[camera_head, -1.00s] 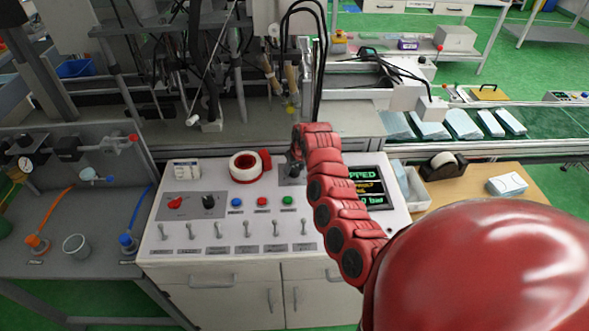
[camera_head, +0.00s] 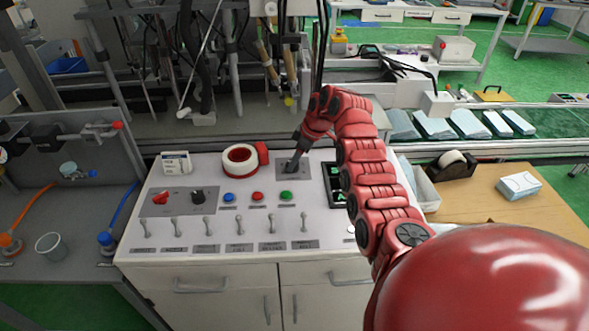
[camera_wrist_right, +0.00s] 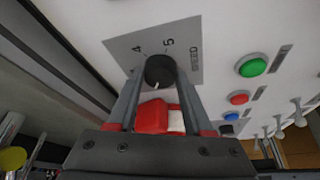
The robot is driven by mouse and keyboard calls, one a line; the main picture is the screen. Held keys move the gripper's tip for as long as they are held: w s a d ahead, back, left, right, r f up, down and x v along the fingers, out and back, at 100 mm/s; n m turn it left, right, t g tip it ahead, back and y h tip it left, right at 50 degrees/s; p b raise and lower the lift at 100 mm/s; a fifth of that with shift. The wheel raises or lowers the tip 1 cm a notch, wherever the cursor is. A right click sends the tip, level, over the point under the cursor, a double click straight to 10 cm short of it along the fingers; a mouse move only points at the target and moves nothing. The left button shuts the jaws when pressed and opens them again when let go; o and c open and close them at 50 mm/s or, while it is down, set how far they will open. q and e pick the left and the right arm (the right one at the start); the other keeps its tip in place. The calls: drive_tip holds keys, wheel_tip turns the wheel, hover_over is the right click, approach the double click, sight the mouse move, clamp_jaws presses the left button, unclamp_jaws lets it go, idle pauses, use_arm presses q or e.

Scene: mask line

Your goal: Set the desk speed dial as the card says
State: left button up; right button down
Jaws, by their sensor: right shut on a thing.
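The speed dial (camera_wrist_right: 158,72) is a dark round knob on a grey plate marked SPEED, with the numbers 4 and 5 readable in the right wrist view. A short pale mark shows on the knob's lower side; its exact setting is not readable. My right gripper (camera_wrist_right: 160,80) is shut on the dial, one finger on each side. In the head view my right gripper (camera_head: 293,163) reaches down onto the dial plate (camera_head: 283,176) and mostly hides the knob. The white card (camera_head: 176,163) stands at the panel's back left, its text too small to read. My left gripper is out of view.
Blue (camera_head: 228,197), red (camera_head: 257,196) and green (camera_head: 285,195) buttons and a row of toggle switches are in front.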

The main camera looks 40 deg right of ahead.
drive_tip(key=shift+n+b, duration=0.6)
drive_tip(key=shift+c, duration=1.5)
unclamp_jaws()
drive_tip(key=v, duration=1.7)
drive_tip(key=shift+w+d+r+b, duration=0.2)
drive_tip(key=shift+w+d+b, duration=0.05)
drive_tip(key=shift+d+b, duration=0.05)
